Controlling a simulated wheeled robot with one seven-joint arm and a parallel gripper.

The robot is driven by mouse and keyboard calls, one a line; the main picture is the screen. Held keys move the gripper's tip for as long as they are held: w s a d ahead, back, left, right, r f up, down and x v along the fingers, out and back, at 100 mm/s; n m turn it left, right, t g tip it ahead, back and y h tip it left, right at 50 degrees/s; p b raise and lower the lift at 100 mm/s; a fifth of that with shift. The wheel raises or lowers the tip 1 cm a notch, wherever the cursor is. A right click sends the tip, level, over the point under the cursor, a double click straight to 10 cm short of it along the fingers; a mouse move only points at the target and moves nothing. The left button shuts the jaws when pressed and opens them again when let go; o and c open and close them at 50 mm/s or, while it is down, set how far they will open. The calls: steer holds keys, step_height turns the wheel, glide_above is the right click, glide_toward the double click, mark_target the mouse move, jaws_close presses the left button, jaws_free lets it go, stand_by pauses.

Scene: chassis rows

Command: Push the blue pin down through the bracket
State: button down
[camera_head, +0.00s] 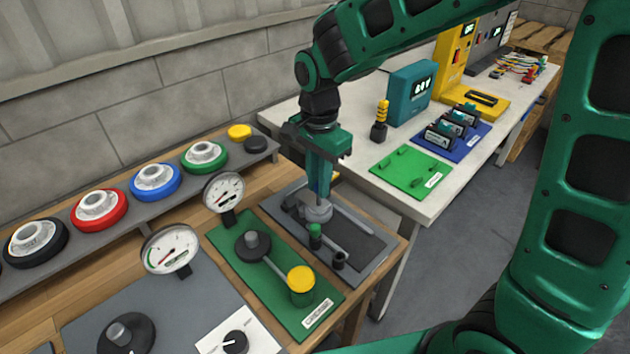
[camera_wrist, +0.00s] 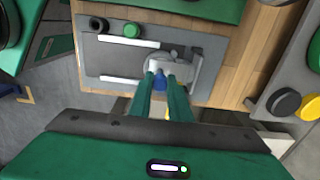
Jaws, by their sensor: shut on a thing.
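The blue pin (camera_wrist: 160,80) shows between my fingertips in the wrist view. My gripper (camera_head: 319,198) points down over the grey plate; in the wrist view my gripper (camera_wrist: 161,78) is shut on the pin. A light grey bracket with a rounded part (camera_head: 320,214) sits under the fingertips, and it also shows in the wrist view (camera_wrist: 190,64). The pin is at the bracket's edge in that view; its lower end is hidden, so I cannot tell how deep it sits. In the head view the fingers hide the pin.
A green board (camera_head: 262,292) with a yellow-capped post lies in front. Gauges (camera_head: 224,192) stand to the left. A white table (camera_head: 420,205) stands to the right.

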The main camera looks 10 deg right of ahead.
steer(key=shift+f, duration=1.8)
steer(key=c, duration=1.6)
jaws_free()
steer(key=shift+f, duration=0.1)
steer(key=shift+o, duration=0.2)
step_height(320, 180, up, 11)
steer(key=shift+w+f, duration=0.1)
